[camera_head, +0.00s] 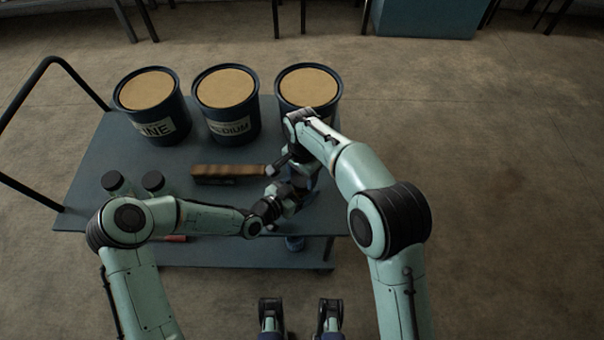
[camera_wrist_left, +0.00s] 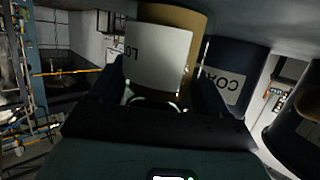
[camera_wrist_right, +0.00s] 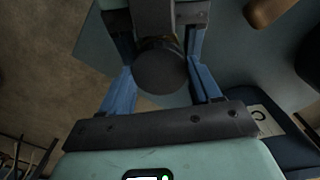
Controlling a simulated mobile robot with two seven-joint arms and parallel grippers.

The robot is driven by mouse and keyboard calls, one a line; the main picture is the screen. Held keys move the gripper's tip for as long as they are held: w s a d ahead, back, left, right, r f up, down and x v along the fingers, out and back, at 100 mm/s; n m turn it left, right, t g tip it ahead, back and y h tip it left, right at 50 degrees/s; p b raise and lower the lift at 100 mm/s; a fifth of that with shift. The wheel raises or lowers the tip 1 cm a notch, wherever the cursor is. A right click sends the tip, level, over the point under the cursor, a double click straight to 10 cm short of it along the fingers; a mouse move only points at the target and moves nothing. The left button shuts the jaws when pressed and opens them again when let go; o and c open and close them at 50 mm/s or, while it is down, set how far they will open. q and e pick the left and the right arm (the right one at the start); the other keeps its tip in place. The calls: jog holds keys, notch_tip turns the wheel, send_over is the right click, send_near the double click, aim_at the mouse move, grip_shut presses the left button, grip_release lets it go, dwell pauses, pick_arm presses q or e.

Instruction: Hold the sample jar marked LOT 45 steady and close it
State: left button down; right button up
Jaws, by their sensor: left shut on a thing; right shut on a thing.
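The sample jar (camera_wrist_left: 160,52) is amber-brown with a white label; only the start of its lettering, "LO", shows, turned over. My left gripper (camera_wrist_left: 155,95) is shut around it, with one finger on each side. A dark round lid (camera_wrist_right: 160,73) sits between the blue fingers of my right gripper (camera_wrist_right: 163,88), which is shut on it. A sliver of amber shows just beyond the lid. Whether the lid is seated on the jar cannot be told. In the head view, my left gripper (camera_head: 284,197) and right gripper (camera_head: 300,172) meet above the cart, hiding jar and lid.
The blue-grey cart (camera_head: 90,205) carries a brown block (camera_head: 228,174) left of my grippers. Two dark-lidded jars (camera_head: 117,184) (camera_head: 153,182) stand near my left arm. Three drums (camera_head: 150,110) (camera_head: 228,105) (camera_head: 308,90) line the far side. A handrail (camera_head: 20,100) borders the left.

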jog(key=m, duration=0.7)
jog(key=shift+m, duration=0.4)
jog(key=m, duration=0.4)
jog(key=shift+m, duration=0.4)
jog(key=m, duration=1.2)
jog(key=o, duration=1)
jog(key=shift+s+a, duration=0.1)
jog(key=shift+a, duration=0.1)
